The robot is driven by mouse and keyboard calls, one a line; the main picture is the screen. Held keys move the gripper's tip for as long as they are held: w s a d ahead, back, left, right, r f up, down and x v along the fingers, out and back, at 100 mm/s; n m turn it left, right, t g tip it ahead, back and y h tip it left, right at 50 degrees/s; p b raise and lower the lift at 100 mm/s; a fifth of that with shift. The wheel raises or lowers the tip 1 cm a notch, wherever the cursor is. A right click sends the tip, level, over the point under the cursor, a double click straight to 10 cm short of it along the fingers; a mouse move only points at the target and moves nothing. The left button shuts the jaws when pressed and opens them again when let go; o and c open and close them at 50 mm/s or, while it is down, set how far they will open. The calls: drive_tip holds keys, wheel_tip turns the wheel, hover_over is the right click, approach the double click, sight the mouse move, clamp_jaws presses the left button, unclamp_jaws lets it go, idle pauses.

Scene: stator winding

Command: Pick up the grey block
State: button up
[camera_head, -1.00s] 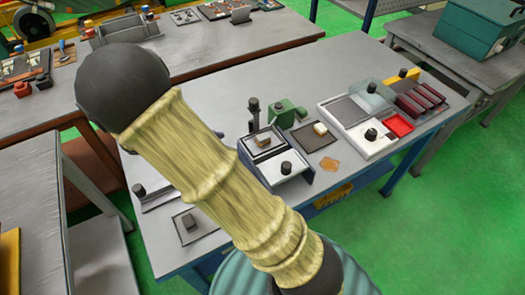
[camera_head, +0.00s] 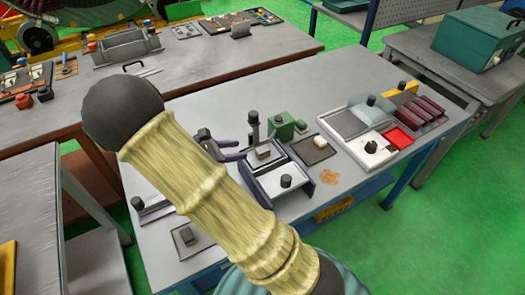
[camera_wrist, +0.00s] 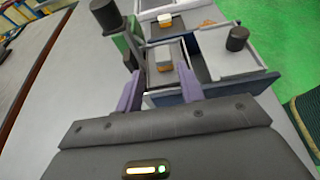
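My gripper (camera_head: 230,148) shows beside my arm in the head view, left of a small grey-topped block (camera_head: 263,152). In the wrist view its two purple fingers (camera_wrist: 159,88) are apart with nothing held between them. The grey-topped block (camera_wrist: 163,50) lies ahead of the gap between the fingers, on a dark tray (camera_head: 272,162), and has a yellowish-orange side. The fingers are apart from both blocks.
A dark post with a black cap (camera_wrist: 106,14) and a green part (camera_head: 283,125) stand close by the tray. A bin with a black knob (camera_head: 286,180) is in front. A pale block (camera_head: 320,142) lies on a dark mat; a white tray (camera_head: 372,158) stands right.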

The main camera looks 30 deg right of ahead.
sight(261, 150)
drive_tip(key=x, duration=0.4)
drive_tip(key=shift+w+d, duration=0.1)
drive_tip(key=shift+d, duration=0.1)
drive_tip(key=shift+d+f, duration=0.15)
drive_tip(key=shift+d, duration=0.1)
drive_tip(key=shift+w+a+f, duration=0.1)
drive_tip(key=shift+a, duration=0.1)
drive_tip(key=x, duration=0.1)
drive_tip(key=p+x, duration=0.1)
drive_tip(key=x, duration=0.3)
drive_tip(key=shift+s+f, duration=0.35)
drive_tip(key=shift+c, duration=0.2)
drive_tip(key=c, duration=0.7)
